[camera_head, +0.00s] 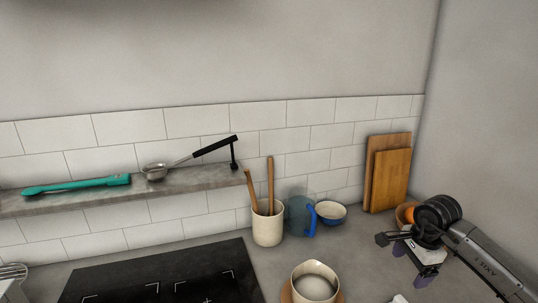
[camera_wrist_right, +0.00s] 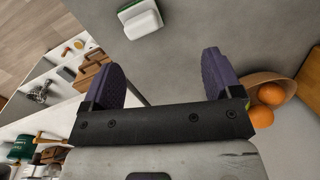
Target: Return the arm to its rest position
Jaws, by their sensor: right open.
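My right arm comes in from the right edge of the head view. Its gripper (camera_head: 411,264) is above the counter at the right, in front of the orange bowl. The two purple fingers are apart with nothing between them. The right wrist view also shows this open gripper (camera_wrist_right: 164,80), with grey counter beyond the fingers. My left gripper is not in view. Part of a wire rack (camera_head: 13,271) shows at the left edge of the head view.
A bowl with oranges (camera_wrist_right: 268,92) is close to one finger. A white-and-green object (camera_wrist_right: 140,18) lies on the counter. Cutting boards (camera_head: 391,180), a utensil crock (camera_head: 267,228), a blue pitcher (camera_head: 299,215), a small bowl (camera_head: 331,213) and a pot (camera_head: 315,284) stand nearby.

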